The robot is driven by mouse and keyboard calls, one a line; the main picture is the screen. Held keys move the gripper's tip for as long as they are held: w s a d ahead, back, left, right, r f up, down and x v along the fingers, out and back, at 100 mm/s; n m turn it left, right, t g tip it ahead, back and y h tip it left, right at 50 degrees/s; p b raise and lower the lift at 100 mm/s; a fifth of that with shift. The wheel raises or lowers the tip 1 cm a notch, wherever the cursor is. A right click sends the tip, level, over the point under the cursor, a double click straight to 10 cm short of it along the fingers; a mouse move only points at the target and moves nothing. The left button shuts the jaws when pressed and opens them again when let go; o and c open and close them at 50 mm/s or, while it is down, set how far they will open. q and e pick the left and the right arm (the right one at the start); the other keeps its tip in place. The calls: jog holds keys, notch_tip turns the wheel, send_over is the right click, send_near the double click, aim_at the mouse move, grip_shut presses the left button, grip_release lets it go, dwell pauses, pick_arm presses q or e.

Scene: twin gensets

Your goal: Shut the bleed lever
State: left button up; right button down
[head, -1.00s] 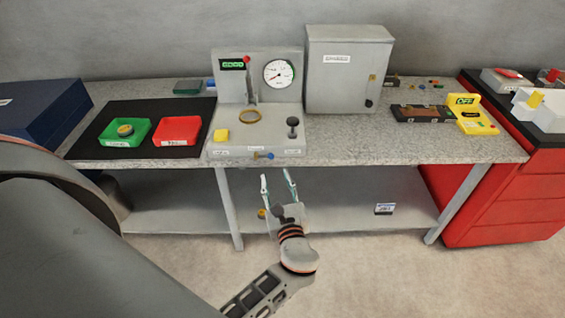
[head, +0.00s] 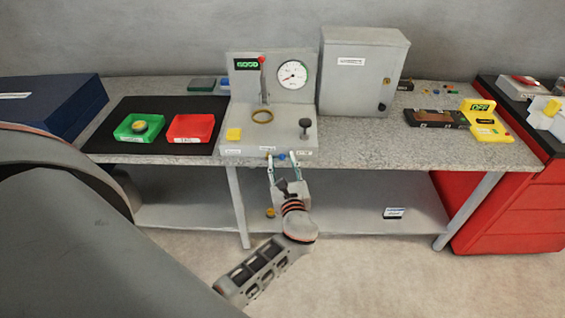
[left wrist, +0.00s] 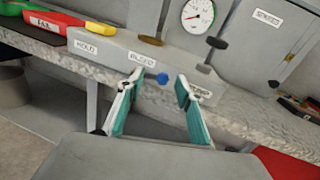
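The bleed lever shows as a small blue knob (head: 282,156) on the front face of the grey test stand (head: 235,149). In the left wrist view the blue knob (left wrist: 162,78) sits just past the label that seems to read BLEED (left wrist: 140,60). My left gripper (head: 282,163) is open at the bench's front edge, with its fingertips on either side of the knob. In the left wrist view my left gripper (left wrist: 158,88) has the knob between and slightly beyond its tips. I cannot tell if it touches. The lever's shaft is hard to see. My right gripper is not in view.
A grey cabinet (head: 362,75) stands to the right. The lower shelf (head: 345,205) lies under the bench.

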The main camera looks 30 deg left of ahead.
pick_arm(q)
grip_shut()
jog(key=m, duration=0.2)
jog(key=f+m, duration=0.1)
jog(key=shift+f+m+t+p, duration=0.2)
jog(key=shift+m+t+p, duration=0.2)
jog(key=shift+o, duration=0.5)
grip_release()
jog(key=shift+o, duration=0.2)
jog(key=shift+f, duration=0.1)
jog(key=shift+d, duration=0.1)
